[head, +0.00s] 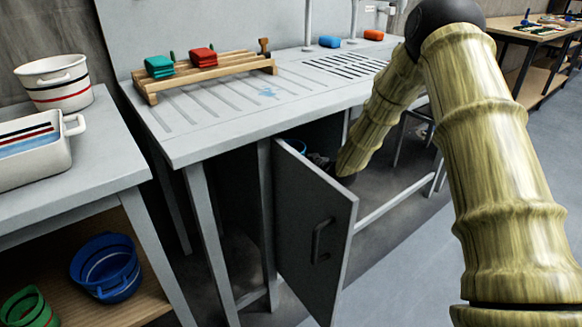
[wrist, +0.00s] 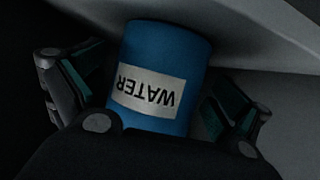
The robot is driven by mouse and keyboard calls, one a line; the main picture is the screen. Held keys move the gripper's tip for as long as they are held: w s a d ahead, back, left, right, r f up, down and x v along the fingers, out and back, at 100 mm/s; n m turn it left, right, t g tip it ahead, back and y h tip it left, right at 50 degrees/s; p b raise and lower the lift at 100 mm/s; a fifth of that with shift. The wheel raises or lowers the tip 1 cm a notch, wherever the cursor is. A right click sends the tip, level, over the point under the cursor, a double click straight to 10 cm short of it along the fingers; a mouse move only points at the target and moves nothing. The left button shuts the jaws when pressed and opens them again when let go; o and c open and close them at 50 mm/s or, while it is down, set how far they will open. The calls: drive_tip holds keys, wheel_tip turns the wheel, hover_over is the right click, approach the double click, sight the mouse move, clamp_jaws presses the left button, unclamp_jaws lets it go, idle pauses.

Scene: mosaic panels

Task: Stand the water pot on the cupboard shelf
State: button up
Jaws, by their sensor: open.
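The blue water pot (wrist: 155,62) fills the middle of the wrist view, its white WATER label upside down in that picture. My gripper (wrist: 150,95) is open, with one finger on each side of the pot and a gap beside the right finger. In the head view my arm reaches into the cupboard under the bench, behind its open grey door (head: 315,235). The shelf itself is mostly hidden by the door and shadow.
The open door stands out in front of the cupboard. The grey bench (head: 235,110) above holds a wooden rack (head: 205,75) with green and red sponges. A side table (head: 100,150) at left holds a striped pot (head: 55,82) and a white tray (head: 30,150); blue and green buckets sit below.

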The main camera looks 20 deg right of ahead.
drive_tip(key=p+v, duration=0.1)
drive_tip(key=v, duration=0.8)
drive_tip(key=shift+s+r+p, duration=0.15)
drive_tip(key=shift+s+p, duration=0.1)
drive_tip(key=shift+p, duration=0.05)
